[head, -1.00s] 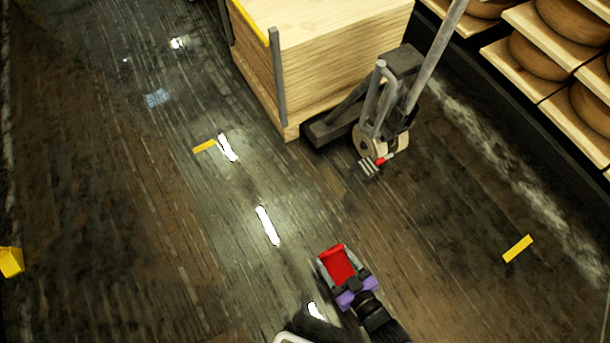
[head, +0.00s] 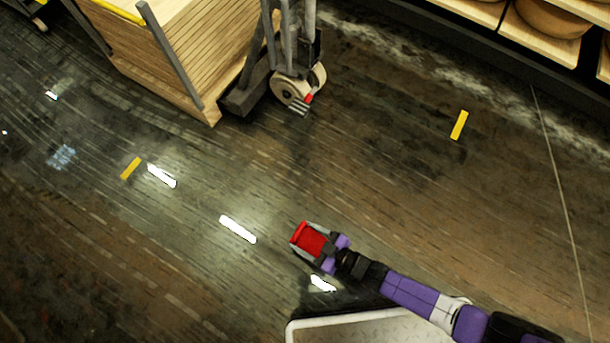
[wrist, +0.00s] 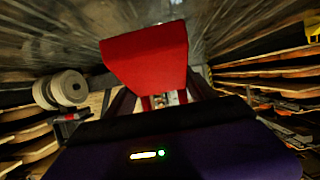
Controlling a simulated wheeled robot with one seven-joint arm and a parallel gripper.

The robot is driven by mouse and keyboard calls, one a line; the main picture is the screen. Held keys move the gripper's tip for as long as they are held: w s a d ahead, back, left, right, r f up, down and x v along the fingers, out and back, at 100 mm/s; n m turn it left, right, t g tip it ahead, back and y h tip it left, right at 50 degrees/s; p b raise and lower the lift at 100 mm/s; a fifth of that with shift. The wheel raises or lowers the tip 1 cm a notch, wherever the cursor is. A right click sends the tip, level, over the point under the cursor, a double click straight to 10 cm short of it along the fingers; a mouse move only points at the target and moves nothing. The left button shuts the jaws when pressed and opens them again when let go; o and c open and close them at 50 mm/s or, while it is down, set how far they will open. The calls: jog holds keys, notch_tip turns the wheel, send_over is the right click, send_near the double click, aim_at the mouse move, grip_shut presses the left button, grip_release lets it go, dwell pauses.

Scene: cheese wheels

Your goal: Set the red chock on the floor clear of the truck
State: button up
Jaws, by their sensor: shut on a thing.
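The red chock (head: 312,240) is between the fingers of my gripper (head: 308,243), which is shut on it. In the head view they show over the wet dark floor, lower centre, apart from the truck (head: 272,92); I cannot tell their exact height. In the wrist view the red chock (wrist: 146,57) fills the upper middle, with the dark fingers partly hidden behind it. The truck stands at the upper middle of the head view, with a pale wheel, a small red pedal and grey bars. Its wheel (wrist: 68,88) also shows at left in the wrist view.
A wooden crate (head: 185,62) stands by the truck at upper left. Shelves of cheese wheels (head: 548,32) line the upper right. Yellow floor marks lie at left (head: 131,168) and right (head: 459,125). Open floor surrounds the chock. A pale-rimmed tray (head: 340,322) is at the bottom.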

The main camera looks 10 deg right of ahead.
jog(key=shift+f+b, duration=2.8)
jog(key=shift+f, duration=1.85)
jog(key=shift+w+f, duration=0.1)
jog(key=shift+f, duration=0.05)
jog(key=o, duration=1.8)
